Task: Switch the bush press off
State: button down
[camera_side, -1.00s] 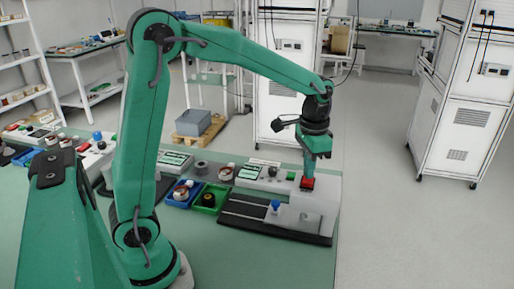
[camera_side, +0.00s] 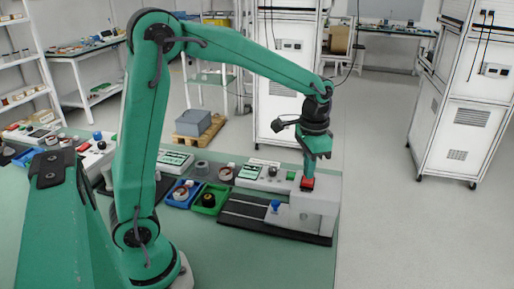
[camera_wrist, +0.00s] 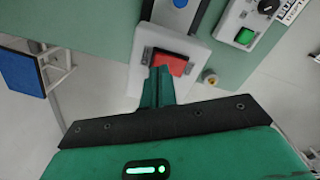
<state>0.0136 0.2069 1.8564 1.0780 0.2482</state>
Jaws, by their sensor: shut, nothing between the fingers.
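The bush press is a whitish block (camera_side: 321,199) on a black base (camera_side: 265,228) at the bench's right end. My gripper (camera_side: 308,174) points down, shut and empty, right at the red switch. In the wrist view my fingertips (camera_wrist: 158,72) overlap its left and lower part. I cannot tell whether they touch or press it.
A control box (camera_side: 262,180) with a green button (camera_wrist: 245,37) and black knob (camera_wrist: 267,5) stands behind the press. A blue knob (camera_side: 275,205) is left of the block. Blue (camera_side: 178,201) and green (camera_side: 201,209) trays with parts lie further left. The bench front is clear.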

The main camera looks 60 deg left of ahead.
aim_at(305, 183)
jog(key=shift+f, duration=0.95)
dwell(0.9)
jog(key=shift+r, duration=3.5)
jog(key=s+r+n+t, duration=0.1)
jog(key=s+n+t, duration=0.2)
jog(key=s, duration=1.5)
jog(key=shift+s+a+r+t, duration=0.3)
jog(key=shift+s+r+t, duration=0.1)
jog(key=shift+t, duration=0.9)
